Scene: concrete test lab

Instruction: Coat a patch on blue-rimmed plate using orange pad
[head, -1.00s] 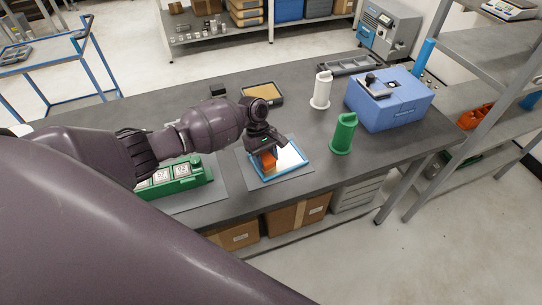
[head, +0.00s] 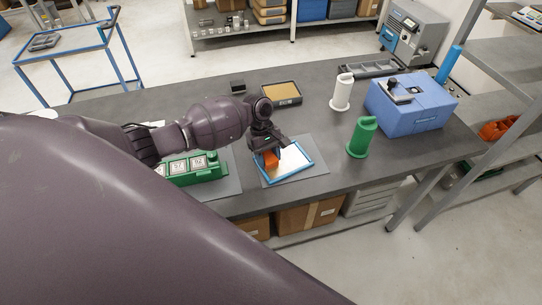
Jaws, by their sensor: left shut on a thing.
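The blue-rimmed plate (head: 297,157) lies on a grey mat on the bench, its white face partly covered by my gripper. My left gripper (head: 268,150) is over the plate's left part, pointing down. It is shut on the orange pad (head: 271,160), whose lower end is at or just above the plate's surface; I cannot tell if it touches. No coated patch can be made out at this size. My right gripper is not in view.
A green rack with numbered blocks (head: 196,168) stands left of the plate. A tan-filled tray (head: 281,93) lies behind. A green holder (head: 361,138), a white holder (head: 342,92) and a blue box (head: 412,106) stand to the right. Bare bench lies between.

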